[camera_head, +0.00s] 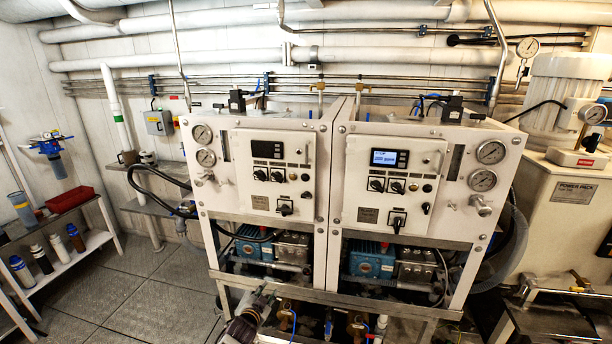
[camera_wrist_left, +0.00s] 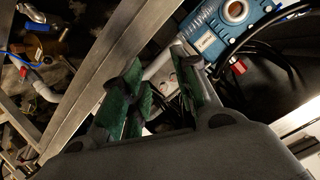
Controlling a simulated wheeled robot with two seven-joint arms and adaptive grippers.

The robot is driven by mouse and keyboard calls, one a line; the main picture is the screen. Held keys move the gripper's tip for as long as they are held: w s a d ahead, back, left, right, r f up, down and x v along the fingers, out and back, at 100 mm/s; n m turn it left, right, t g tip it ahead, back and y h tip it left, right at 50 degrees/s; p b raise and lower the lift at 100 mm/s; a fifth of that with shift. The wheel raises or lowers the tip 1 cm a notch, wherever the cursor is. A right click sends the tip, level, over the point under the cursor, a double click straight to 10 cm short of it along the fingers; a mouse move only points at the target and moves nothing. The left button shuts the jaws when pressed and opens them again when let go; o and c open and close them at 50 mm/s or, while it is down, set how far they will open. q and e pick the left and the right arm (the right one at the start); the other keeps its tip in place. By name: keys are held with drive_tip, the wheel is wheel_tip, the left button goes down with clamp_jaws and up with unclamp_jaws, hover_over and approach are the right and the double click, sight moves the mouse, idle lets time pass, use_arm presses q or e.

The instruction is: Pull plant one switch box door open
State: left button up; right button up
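Two white plant cabinets stand side by side in the head view, each with a raised front panel carrying switches. The left panel (camera_head: 272,168) has a dark display, knobs and a handle on its right edge; it looks closed. The right panel (camera_head: 392,178) has a lit display and also looks closed. I cannot read for certain which is plant one. My left gripper (camera_head: 264,298) is low in front of the left cabinet, below its panel and apart from it. In the left wrist view its green-padded fingers (camera_wrist_left: 162,68) are apart with nothing visibly held. My right gripper is not in view.
Blue pumps (camera_head: 256,248) and hoses sit under the panels, behind a metal frame rail (camera_head: 330,298). The rail and a blue pump (camera_wrist_left: 220,25) also show close to the left gripper. A shelf with bottles (camera_head: 62,258) stands at left; the floor (camera_head: 140,300) between is clear.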

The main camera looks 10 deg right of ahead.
use_arm(q)
drive_tip(key=s+d+r+m+t+h, duration=0.1)
drive_tip(key=d+r+m, duration=0.25)
drive_tip(key=r, duration=0.55)
drive_tip(key=s+d+r+m+t+h, duration=0.1)
drive_tip(key=d+r+m+t, duration=0.2)
drive_tip(key=r, duration=0.6)
drive_tip(key=d+r+m+h, duration=0.25)
drive_tip(key=d+r, duration=0.25)
drive_tip(key=r, duration=0.5)
drive_tip(key=s+r+m+t, duration=0.1)
drive_tip(key=s+r+m, duration=0.2)
drive_tip(key=r+m, duration=0.3)
drive_tip(key=s+r+m+t+y, duration=0.1)
drive_tip(key=s+r+m, duration=0.2)
drive_tip(key=r+m, duration=0.3)
drive_tip(key=s+a+r+m+t, duration=0.1)
drive_tip(key=s+r+m+t, duration=0.1)
drive_tip(key=r+m, duration=0.4)
drive_tip(key=s+m, duration=0.1)
drive_tip(key=m, duration=0.2)
drive_tip(key=shift+s+r, duration=0.25)
drive_tip(key=shift+r, duration=0.05)
drive_tip(key=shift+y, duration=0.25)
drive_tip(key=shift+w+r, duration=0.1)
drive_tip(key=shift+w, duration=0.05)
